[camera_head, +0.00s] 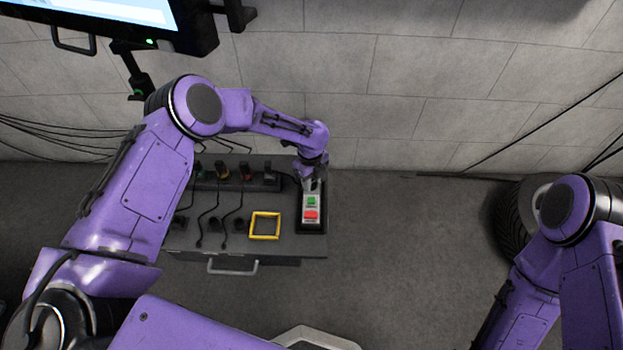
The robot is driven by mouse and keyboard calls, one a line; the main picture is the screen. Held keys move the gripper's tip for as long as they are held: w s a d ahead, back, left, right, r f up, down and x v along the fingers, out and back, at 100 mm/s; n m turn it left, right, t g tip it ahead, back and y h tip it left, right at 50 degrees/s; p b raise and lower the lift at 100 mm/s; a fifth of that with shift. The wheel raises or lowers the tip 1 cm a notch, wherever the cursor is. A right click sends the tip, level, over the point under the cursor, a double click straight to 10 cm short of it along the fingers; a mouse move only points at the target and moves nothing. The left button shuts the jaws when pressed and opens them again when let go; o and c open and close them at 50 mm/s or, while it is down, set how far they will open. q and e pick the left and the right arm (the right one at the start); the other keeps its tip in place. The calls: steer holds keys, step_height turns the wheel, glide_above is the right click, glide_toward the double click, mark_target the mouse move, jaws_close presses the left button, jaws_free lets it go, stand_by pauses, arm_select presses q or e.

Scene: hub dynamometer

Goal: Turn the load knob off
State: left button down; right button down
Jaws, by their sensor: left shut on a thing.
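A small control box (313,220) stands at the right end of a dark grey bench top. It has a green button (311,202) and a red button (310,215) on a light panel. My left arm reaches over the bench from the left. Its gripper (311,183) points down at the far end of the control box, just beyond the green button, and is shut on the load knob there. The knob itself is hidden by the gripper and wrist, so its setting cannot be seen. My right gripper is out of view; only part of the right arm shows at the right edge.
The bench (190,240) carries a yellow square frame (265,226), plus a row of sockets with coloured plugs and black cables left of the gripper. A monitor (130,20) hangs at top left. A tyre (512,222) stands at the right. Floor between bench and tyre is clear.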

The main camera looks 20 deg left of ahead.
mark_target(313, 183)
arm_select(q)
steer(key=n, duration=0.6)
steer(key=shift+p, duration=0.35)
steer(key=n, duration=0.6)
steer(key=shift+d+n, duration=0.1)
steer(key=shift+n, duration=0.2)
steer(key=n, duration=0.6)
steer(key=shift+y, duration=0.3)
steer(key=n, duration=0.6)
steer(key=shift+n, duration=0.3)
steer(key=c, duration=0.8)
jaws_free()
steer(key=shift+s, duration=0.1)
step_height(313, 183, up, 11)
steer(key=shift+d+f+p, duration=0.2)
steer(key=shift+p, duration=0.1)
